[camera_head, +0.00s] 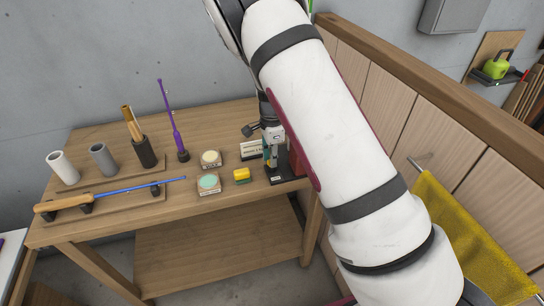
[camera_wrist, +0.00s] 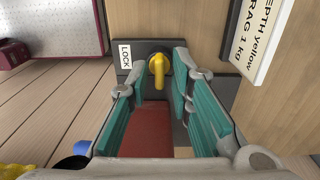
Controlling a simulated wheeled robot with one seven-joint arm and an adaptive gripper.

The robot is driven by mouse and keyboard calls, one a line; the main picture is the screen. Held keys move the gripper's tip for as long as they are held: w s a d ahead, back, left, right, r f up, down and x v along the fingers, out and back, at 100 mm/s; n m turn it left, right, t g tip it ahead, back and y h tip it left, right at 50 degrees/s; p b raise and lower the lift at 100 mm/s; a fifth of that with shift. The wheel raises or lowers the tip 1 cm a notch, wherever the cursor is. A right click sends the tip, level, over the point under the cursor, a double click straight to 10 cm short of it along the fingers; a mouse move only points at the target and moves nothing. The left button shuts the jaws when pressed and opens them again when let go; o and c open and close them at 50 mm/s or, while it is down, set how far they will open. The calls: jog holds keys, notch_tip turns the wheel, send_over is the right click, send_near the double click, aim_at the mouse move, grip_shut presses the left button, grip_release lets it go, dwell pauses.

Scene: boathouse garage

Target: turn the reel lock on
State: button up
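The reel lock is a yellow knob (camera_wrist: 158,66) on a dark plate (camera_wrist: 150,47), beside a white label reading LOCK (camera_wrist: 125,57) in the wrist view. The knob's lever points down in that picture. My gripper (camera_wrist: 157,84) is open, with teal-padded fingers on either side of the knob and a visible gap to each. A red block-like part (camera_wrist: 152,130) lies below the knob between the fingers. In the head view my gripper (camera_head: 272,152) is over the dark reel base (camera_head: 282,179) at the bench's right end; the knob cannot be made out there.
A white sign with lettering (camera_wrist: 258,35) stands close to the right finger. On the wooden bench (camera_head: 110,125) are a yellow item (camera_head: 241,175), two small round-topped pots (camera_head: 209,182), a purple rod (camera_head: 178,140), cups and a blue rod (camera_head: 130,189). A wood-panelled partition (camera_head: 400,110) stands right.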

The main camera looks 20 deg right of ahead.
grip_shut()
jog(key=shift+n, duration=0.4)
jog(key=n+b, duration=0.1)
jog(key=n, duration=0.3)
jog(key=n+b, duration=0.1)
jog(key=n, duration=0.3)
jog(key=n+b, duration=0.1)
jog(key=n, duration=0.4)
jog(key=shift+n+b, duration=0.35)
jog(key=shift+n, duration=1.65)
jog(key=shift+o, duration=2.3)
grip_release()
